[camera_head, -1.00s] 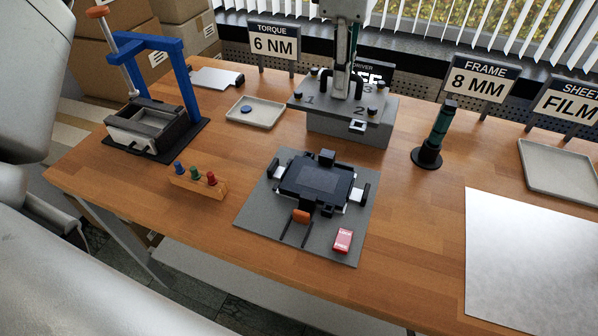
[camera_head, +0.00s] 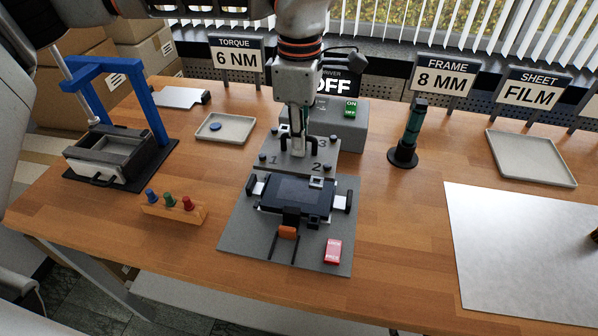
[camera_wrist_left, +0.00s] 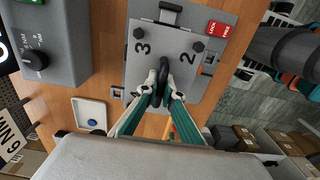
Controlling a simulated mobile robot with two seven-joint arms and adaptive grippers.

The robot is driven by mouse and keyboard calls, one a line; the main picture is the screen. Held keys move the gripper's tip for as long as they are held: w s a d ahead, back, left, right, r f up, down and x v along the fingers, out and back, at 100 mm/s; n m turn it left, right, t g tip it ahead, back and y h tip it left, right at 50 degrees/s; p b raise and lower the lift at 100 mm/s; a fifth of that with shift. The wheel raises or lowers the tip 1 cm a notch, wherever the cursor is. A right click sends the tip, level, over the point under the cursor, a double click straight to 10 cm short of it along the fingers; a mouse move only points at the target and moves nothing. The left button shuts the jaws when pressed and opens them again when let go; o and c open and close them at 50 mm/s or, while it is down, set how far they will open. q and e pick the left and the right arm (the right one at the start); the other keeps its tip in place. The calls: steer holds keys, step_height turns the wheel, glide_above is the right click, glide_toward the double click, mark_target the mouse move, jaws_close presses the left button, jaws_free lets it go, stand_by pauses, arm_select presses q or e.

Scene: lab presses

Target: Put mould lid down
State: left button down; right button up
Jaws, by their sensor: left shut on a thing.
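My left gripper (camera_head: 298,147) is shut on the black handle (camera_wrist_left: 166,78) of the mould lid. The lid is a grey plate (camera_head: 272,170) marked 1, 2 and 3, with black knobs; its top also shows in the wrist view (camera_wrist_left: 150,62). It looks held flat, just behind the mould and overlapping its back edge in the head view; the height of any gap cannot be told. The dark mould (camera_head: 300,190) sits on a grey base plate (camera_head: 235,235), with side clamps and an orange-handled clamp (camera_head: 288,232) in front. My right gripper is not clearly visible.
A red lock/free block (camera_head: 332,250) lies on the base plate. A grey driver box (camera_head: 350,128) stands behind. A bottle rack (camera_head: 172,212) and a blue-framed press (camera_head: 150,110) are left; a dark green tool stand (camera_head: 405,145) and a white sheet (camera_head: 510,240) are right.

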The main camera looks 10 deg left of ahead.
arm_select(q)
steer(key=shift+f, duration=4.2)
steer(key=shift+f, duration=0.4)
steer(key=shift+f, duration=0.25)
steer(key=c, duration=2.2)
jaws_free()
steer(key=shift+r, duration=0.1)
step_height(320, 180, up, 13)
steer(key=shift+r, duration=0.1)
